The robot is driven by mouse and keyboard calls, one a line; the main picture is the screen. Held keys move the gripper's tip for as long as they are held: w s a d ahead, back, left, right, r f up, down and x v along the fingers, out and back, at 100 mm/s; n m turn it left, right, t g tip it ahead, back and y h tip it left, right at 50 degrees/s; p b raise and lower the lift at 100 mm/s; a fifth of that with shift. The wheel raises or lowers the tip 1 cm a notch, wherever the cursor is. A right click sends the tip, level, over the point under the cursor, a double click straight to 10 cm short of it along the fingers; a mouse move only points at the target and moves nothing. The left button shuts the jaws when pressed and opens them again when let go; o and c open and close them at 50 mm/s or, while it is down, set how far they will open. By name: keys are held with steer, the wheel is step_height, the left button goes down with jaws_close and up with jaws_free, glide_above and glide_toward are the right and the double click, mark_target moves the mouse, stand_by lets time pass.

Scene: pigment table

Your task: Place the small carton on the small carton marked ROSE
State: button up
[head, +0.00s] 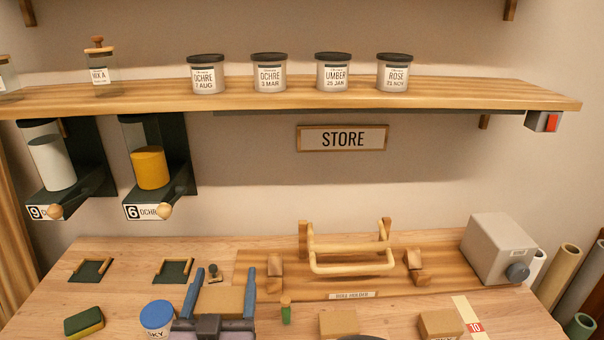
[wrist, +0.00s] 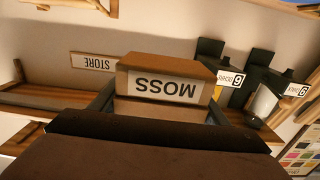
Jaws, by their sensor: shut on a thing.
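My gripper (head: 221,292) is shut on a small tan carton (head: 219,303) at the front of the table in the head view, one blue finger on each side. In the wrist view the held carton (wrist: 165,65) has a white label reading MOSS, upside down in that picture. Two other small cartons, a middle one (head: 338,322) and a right one (head: 440,323), stand at the front edge of the head view, to the right of my gripper. Both are cut off by the frame, and I cannot read ROSE on either. The height of the held carton is hard to tell.
A blue-lidded SKY jar (head: 157,315) stands close left of my gripper, with a green sponge (head: 84,321) beyond it. A small green bottle (head: 286,311) stands between my gripper and the middle carton. A wooden holder (head: 345,284) lies behind; a grey box (head: 498,248) stands back right.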

steer(key=shift+d, duration=0.1)
steer(key=w+d+f+m+g+h+p, duration=0.1)
steer(key=w+d+m+g+h, duration=0.2)
steer(key=d, duration=0.6)
steer(key=w+d+m+h, duration=0.1)
steer(key=d+m+h, duration=0.2)
steer(key=d+h, duration=0.4)
steer(key=w+d+f+m+g+h+p, duration=0.1)
steer(key=w+d+m+g+h, duration=0.15)
steer(key=d, duration=0.75)
steer(key=shift+m, duration=0.25)
steer(key=shift+s+a+f, duration=0.15)
steer(key=shift+f, duration=1.2)
steer(key=shift+s+a+f, duration=0.1)
steer(key=shift+s+f, duration=0.05)
steer(key=shift+f, duration=1.2)
steer(key=shift+f+p, duration=0.5)
steer(key=shift+f, duration=1.55)
